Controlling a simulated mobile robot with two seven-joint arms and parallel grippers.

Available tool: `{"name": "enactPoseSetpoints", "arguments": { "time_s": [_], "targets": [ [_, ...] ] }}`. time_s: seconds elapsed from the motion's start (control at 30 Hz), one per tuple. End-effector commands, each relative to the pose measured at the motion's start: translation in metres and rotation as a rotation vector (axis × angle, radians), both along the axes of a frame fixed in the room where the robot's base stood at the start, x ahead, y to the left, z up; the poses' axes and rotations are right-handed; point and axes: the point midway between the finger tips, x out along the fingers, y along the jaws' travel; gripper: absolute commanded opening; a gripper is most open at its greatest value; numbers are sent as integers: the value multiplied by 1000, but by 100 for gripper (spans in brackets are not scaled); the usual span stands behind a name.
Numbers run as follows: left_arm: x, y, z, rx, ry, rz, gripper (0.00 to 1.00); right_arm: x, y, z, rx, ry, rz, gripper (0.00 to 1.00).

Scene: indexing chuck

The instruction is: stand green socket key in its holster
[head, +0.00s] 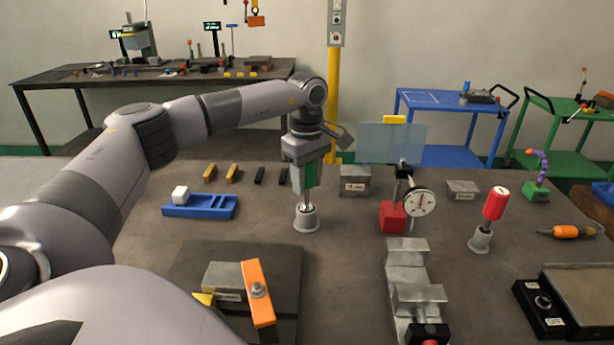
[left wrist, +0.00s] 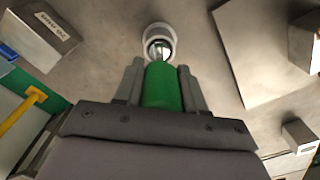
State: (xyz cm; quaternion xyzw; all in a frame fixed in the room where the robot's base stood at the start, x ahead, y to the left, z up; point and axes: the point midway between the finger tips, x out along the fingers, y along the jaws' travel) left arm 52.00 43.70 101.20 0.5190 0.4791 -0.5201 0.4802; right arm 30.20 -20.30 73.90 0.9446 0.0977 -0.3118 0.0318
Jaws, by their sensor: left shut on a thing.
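The green socket key (left wrist: 162,88) is held between the fingers of my left gripper (left wrist: 160,78), seen in the left wrist view. In the head view the gripper (head: 305,185) points down, and the key's green handle (head: 312,175) shows between its fingers. The key's metal shank (head: 305,205) points down at the mouth of a grey holster (head: 306,218). The holster also shows in the left wrist view (left wrist: 159,32), with the shank's end inside its ring. How deep the shank sits is not clear. My right gripper is not in view.
A red-handled key (head: 496,203) stands in another grey holster (head: 480,240) at the right. A dial gauge on a red base (head: 393,217) stands right of my gripper. A blue tray (head: 212,207) lies at the left. A vise (head: 415,285) and an orange clamp bar (head: 258,295) are in front.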

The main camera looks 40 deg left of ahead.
Motion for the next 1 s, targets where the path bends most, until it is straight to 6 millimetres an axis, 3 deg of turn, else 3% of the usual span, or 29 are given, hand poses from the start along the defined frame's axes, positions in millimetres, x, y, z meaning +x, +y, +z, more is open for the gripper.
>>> {"name": "enactPoseSetpoints", "arguments": {
  "time_s": [0.93,0.97,1.0],
  "targets": [
    [0,0,-24,0,-1,0,3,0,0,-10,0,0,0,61],
    [0,0,-24,0,-1,0,43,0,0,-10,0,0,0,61],
    [0,0,-23,0,-1,0,56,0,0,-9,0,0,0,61]
  ]
}}
